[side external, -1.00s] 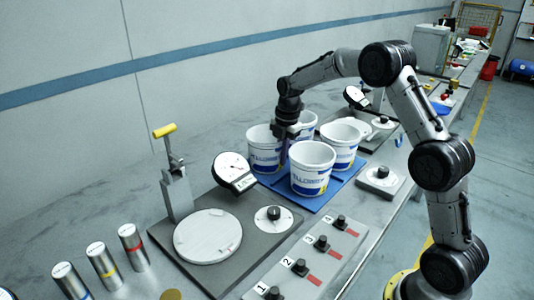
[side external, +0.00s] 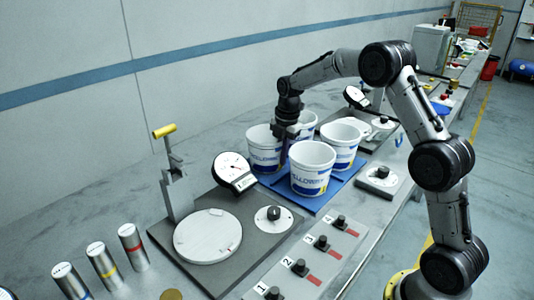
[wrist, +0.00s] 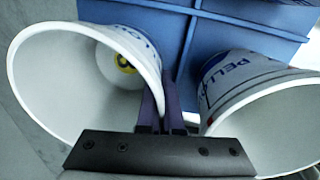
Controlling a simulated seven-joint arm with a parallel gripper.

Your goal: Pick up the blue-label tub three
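Several white tubs with blue lettering stand upright on a blue tray (side external: 318,208): a left tub (side external: 263,157), a front tub (side external: 311,181), a right tub (side external: 343,150) and a back one, partly hidden. My gripper (side external: 284,156) points down among the left, back and front tubs. In the wrist view, its two purple fingers (wrist: 160,112) are close together at the rim of an open, empty-looking tub (wrist: 62,95), with the wall seeming to run between them. I cannot tell whether they press it. A yellow round mark shows inside that tub. Another tub (wrist: 262,105) is close on the right.
A grey plate with a white disc (side external: 208,237), a yellow-handled clamp (side external: 175,180) and a dial gauge (side external: 233,168) stands in front of the tray. Three cylinders (side external: 102,267) are at lower left. A numbered knob panel (side external: 308,262) lines the near edge.

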